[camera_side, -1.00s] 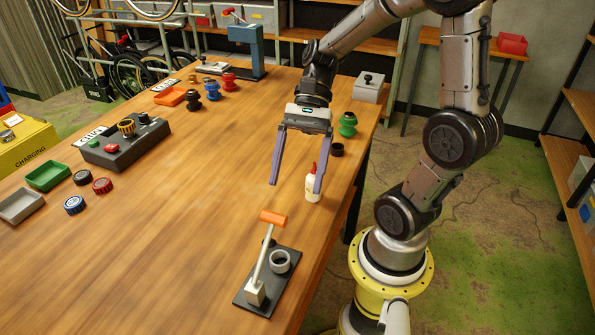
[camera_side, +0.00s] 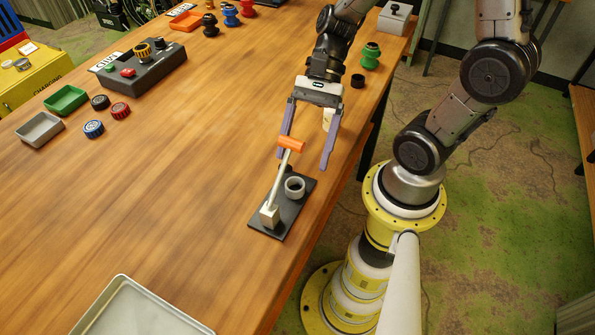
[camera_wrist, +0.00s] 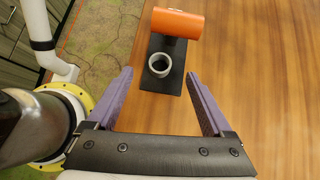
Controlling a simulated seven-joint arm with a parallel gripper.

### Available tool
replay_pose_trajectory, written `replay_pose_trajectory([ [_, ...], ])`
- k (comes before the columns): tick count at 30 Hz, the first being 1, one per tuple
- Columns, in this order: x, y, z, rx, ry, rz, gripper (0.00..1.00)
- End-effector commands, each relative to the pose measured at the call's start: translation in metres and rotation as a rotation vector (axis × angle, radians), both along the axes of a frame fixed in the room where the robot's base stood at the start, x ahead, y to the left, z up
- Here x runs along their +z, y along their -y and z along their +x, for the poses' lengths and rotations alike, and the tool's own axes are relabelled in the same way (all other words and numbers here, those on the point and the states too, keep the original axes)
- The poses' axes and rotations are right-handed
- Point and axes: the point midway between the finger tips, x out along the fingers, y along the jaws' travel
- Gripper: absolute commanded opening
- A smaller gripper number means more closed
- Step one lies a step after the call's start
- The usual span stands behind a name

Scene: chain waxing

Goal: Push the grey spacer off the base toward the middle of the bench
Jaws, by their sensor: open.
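The grey spacer (camera_side: 295,194) is an upright-axis ring on the dark base (camera_side: 284,219), near the base's far end. A lever with an orange handle (camera_side: 291,144) slants up from a pale block (camera_side: 269,217) on the same base. My gripper (camera_side: 304,164) is open and empty, with its purple fingers pointing down at the base's far end. In the wrist view the spacer (camera_wrist: 160,73) shows between and just ahead of the fingertips (camera_wrist: 160,80). The orange handle (camera_wrist: 178,22) covers part of the base (camera_wrist: 166,45) there. I cannot tell whether a finger touches anything.
A white bottle (camera_side: 328,118) stands partly hidden behind my gripper. A black cup (camera_side: 357,81) and a green spool (camera_side: 370,57) stand beyond it. The bench (camera_side: 180,200) is clear left of the base. A grey tray (camera_side: 140,312) lies at the front.

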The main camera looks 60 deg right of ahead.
Motion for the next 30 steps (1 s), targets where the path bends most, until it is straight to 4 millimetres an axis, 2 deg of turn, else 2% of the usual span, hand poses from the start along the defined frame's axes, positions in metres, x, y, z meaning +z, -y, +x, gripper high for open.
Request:
replay_pose_trajectory([
  [3,-0.014,-0.015,-0.002,0.005,-0.002,0.002,0.85],
  [9,-0.030,-0.031,-0.003,0.003,-0.002,0.001,0.85],
  [23,-0.036,-0.036,-0.003,-0.001,0.001,-0.001,0.85],
  [30,-0.036,-0.036,-0.003,0.000,0.002,-0.001,0.42],
])
